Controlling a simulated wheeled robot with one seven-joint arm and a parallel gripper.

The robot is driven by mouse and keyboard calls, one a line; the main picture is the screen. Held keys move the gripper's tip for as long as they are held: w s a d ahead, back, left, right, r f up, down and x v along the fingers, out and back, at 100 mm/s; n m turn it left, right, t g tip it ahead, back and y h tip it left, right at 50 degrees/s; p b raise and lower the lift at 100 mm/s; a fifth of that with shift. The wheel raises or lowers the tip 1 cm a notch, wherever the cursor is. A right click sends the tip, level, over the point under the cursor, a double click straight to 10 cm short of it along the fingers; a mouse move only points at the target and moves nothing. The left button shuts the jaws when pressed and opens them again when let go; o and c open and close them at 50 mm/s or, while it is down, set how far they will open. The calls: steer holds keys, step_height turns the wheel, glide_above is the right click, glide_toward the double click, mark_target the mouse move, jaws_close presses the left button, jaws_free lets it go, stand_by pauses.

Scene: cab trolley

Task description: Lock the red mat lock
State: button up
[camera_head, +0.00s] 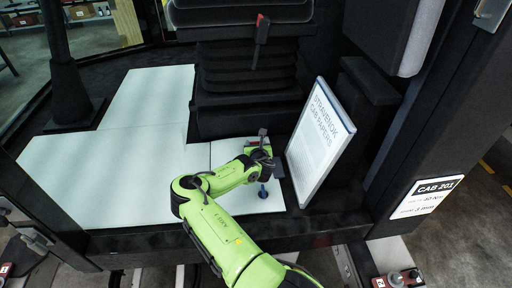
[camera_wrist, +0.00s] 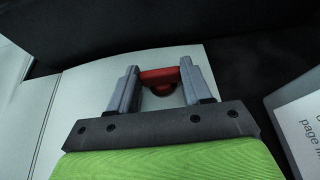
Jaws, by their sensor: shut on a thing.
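The red mat lock (camera_wrist: 159,76) shows in the wrist view as a red bar with a rounded red part below it, over the pale floor mat. My gripper (camera_wrist: 160,68) has its two grey fingers on either side of the red bar, shut on it. In the head view my gripper (camera_head: 262,158) is low over the front right part of the white mat (camera_head: 110,165), and it and the wrist largely hide the lock. From these views I cannot tell which way the lock is turned.
A small blue knob (camera_head: 263,192) stands on the mat just in front. The black seat base (camera_head: 250,85) rises behind. A dark door post (camera_head: 430,120) stands at right.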

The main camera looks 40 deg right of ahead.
steer(key=o, duration=1)
steer(key=shift+o, duration=0.2)
steer(key=p+v, duration=0.5)
steer(key=v, duration=1)
steer(key=shift+s+a+r, duration=0.25)
